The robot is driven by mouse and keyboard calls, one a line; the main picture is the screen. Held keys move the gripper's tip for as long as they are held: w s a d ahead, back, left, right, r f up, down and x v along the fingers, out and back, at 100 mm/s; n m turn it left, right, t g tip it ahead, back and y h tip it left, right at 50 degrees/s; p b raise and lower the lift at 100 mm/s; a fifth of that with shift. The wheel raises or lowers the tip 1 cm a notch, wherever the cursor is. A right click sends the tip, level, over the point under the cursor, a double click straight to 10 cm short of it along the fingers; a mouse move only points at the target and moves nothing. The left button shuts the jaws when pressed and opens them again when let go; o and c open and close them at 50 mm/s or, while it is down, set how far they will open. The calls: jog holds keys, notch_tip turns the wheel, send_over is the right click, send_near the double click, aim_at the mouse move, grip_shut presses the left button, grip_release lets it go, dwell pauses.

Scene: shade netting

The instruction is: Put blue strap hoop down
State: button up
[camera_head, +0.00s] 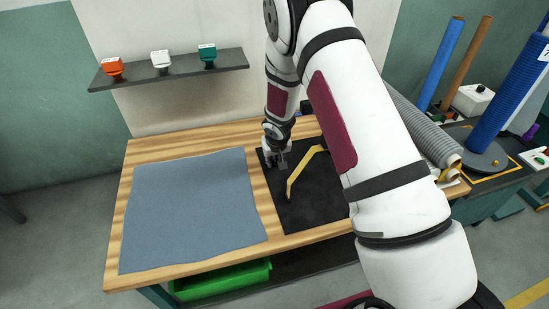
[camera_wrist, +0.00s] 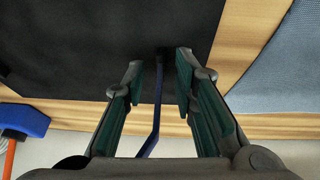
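A thin dark-blue strap (camera_wrist: 156,105), which looks like part of the blue strap hoop, runs between my fingers in the wrist view. Its upper end meets the black mat (camera_wrist: 100,40), and its lower end passes behind the gripper body. My gripper (camera_wrist: 159,65) is open, with a clear gap on both sides of the strap. In the head view my gripper (camera_head: 277,163) is low over the left part of the black mat (camera_head: 315,205). The hoop cannot be made out there, and its full shape is hidden.
A yellow bent piece (camera_head: 303,172) lies on the mat right of my gripper. A blue-grey cloth (camera_head: 190,210) covers the left of the wooden table (camera_head: 135,165). A green bin (camera_head: 220,281) is below, and a shelf (camera_head: 170,72) holds three small items.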

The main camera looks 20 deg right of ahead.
jog(key=shift+s+r, duration=0.1)
jog(key=shift+r, duration=0.35)
jog(key=s+d+r, duration=0.1)
jog(key=s+r, duration=0.5)
jog(key=r, duration=0.4)
jog(key=s+d+r+h+p, duration=0.1)
jog(key=s+r, duration=0.5)
jog(key=r, duration=0.4)
jog(key=s+d+r, duration=0.1)
jog(key=s+r, duration=0.5)
jog(key=r, duration=0.4)
jog(key=s+a+r+y, duration=0.1)
jog(key=s+r, duration=0.2)
jog(key=s, duration=0.8)
jog(key=s+a+r, duration=0.1)
jog(key=s+r, duration=0.2)
jog(key=s, duration=0.9)
jog(key=shift+a+g+y, duration=0.35)
jog(key=shift+g+y, duration=0.05)
jog(key=shift+s+r, duration=0.1)
jog(key=shift+r, duration=0.05)
